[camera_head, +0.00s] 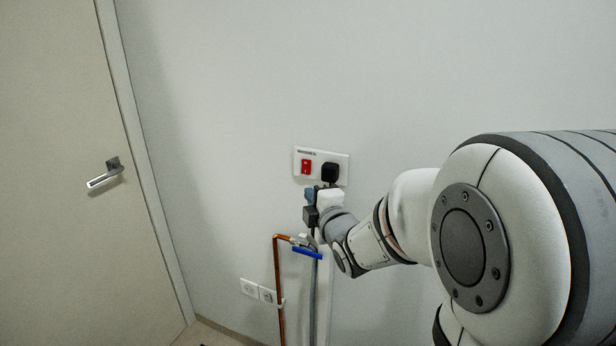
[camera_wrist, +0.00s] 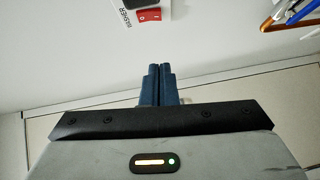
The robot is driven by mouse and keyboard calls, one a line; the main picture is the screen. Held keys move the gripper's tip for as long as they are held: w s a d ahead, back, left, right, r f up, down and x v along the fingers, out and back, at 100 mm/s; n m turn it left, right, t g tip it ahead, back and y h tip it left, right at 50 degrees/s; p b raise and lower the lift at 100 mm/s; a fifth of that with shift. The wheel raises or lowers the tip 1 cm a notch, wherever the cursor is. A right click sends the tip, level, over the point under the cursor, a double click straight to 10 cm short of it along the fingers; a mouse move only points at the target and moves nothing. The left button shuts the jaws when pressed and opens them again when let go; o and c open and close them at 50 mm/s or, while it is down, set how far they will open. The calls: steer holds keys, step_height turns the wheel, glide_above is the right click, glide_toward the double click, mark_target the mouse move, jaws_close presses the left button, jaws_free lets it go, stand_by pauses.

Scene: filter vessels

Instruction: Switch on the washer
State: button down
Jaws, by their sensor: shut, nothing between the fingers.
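The washer switch is a red rocker (camera_head: 306,166) on a white wall plate (camera_head: 320,156) in the head view. It also shows at the top of the wrist view (camera_wrist: 149,15), beside a label reading WASHER. I cannot tell which way the rocker is tilted. A black plug (camera_head: 330,173) sits in the same plate, right of the rocker. My gripper (camera_head: 310,192) is just below the plate in the head view. In the wrist view its blue fingers (camera_wrist: 159,68) are closed together and empty, pointing toward the wall, apart from the rocker.
Below the plate are a copper pipe (camera_head: 279,290) and a blue valve handle (camera_head: 307,253), close to my gripper. Lower wall sockets (camera_head: 249,288) are to the left. A door (camera_head: 70,200) with a metal handle (camera_head: 104,175) stands at far left. The wall above the plate is clear.

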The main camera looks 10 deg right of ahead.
steer(key=p, duration=0.1)
glide_toward(301, 172)
steer(key=w+a, duration=0.3)
steer(key=shift+w+d+f+p, duration=0.1)
steer(key=shift+w+d+p, duration=0.2)
steer(key=shift+w+d, duration=0.3)
steer(key=shift+w+d+f+p, duration=0.15)
steer(key=shift+w+d+p, duration=0.1)
steer(key=shift+w+d, duration=0.35)
steer(key=shift+a, duration=0.1)
